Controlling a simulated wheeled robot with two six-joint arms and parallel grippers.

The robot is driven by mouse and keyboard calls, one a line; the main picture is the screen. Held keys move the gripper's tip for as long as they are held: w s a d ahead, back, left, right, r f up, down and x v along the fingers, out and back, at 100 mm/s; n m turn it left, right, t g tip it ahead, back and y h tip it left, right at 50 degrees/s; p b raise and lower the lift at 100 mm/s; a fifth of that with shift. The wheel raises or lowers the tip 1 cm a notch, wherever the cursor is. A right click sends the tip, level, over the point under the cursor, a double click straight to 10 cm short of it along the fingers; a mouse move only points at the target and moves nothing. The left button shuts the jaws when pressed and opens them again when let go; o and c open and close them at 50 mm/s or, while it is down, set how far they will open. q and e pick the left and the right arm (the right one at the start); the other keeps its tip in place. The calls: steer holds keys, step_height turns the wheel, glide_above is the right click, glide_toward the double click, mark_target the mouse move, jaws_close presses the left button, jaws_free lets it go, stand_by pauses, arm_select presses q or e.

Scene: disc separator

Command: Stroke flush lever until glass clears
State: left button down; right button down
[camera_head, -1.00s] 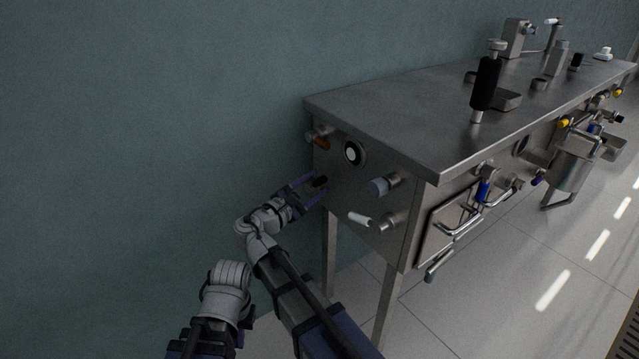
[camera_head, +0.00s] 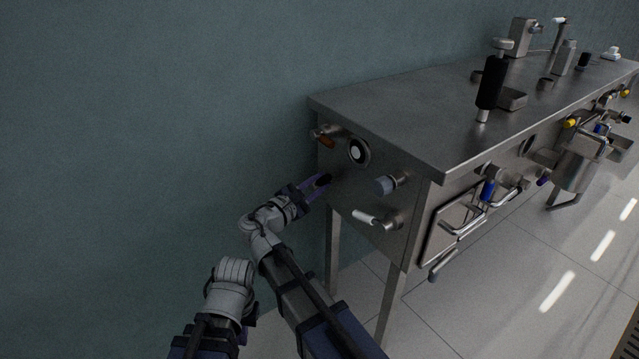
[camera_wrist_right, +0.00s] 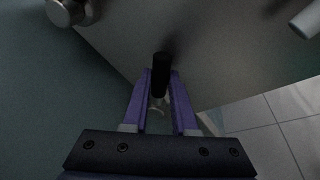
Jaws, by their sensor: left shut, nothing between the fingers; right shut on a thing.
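The flush lever is a small black handle on the cabinet's end panel. In the right wrist view the black lever (camera_wrist_right: 161,72) stands between the purple fingers of my right gripper (camera_wrist_right: 160,100), which is shut on it. In the head view my right gripper (camera_head: 318,186) is at the panel's left edge, and it hides most of the lever. The round glass (camera_head: 358,152), a pale disc in a dark ring, is above and right of my right gripper; its content is too small to judge. My left gripper's fingers are not visible.
The steel cabinet top (camera_head: 400,110) holds a black-gripped tool (camera_head: 490,85). A teal wall (camera_head: 150,120) is close on the left.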

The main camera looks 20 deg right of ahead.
steer(key=shift+f, duration=0.1)
stand_by(0.7)
steer(key=shift+s+d+f+m+b, duration=0.15)
steer(key=shift+s+f+m+b, duration=0.25)
steer(key=shift+m+b, duration=0.5)
steer(key=f+m+h+b, duration=0.1)
steer(key=m+b, duration=0.1)
steer(key=shift+s+f+b, duration=0.15)
steer(key=shift+f+b, duration=0.05)
steer(key=shift+b, duration=0.15)
steer(key=shift+s+d+f+m+h+b, duration=0.1)
steer(key=shift+f+m+h+b, duration=0.25)
steer(key=shift+m+b, duration=0.5)
steer(key=shift+s+f+m+h+b, duration=0.1)
steer(key=shift+f+m+h+b, duration=0.35)
steer(key=shift+m, duration=0.65)
steer(key=shift+d+f+m+h+b, duration=0.1)
steer(key=shift+f+m+b, duration=0.15)
steer(key=shift+m+b, duration=0.65)
steer(key=shift+m, duration=0.25)
steer(key=c, duration=0.7)
jaws_free()
steer(key=shift+a+f, duration=0.1)
steer(key=shift+a, duration=0.05)
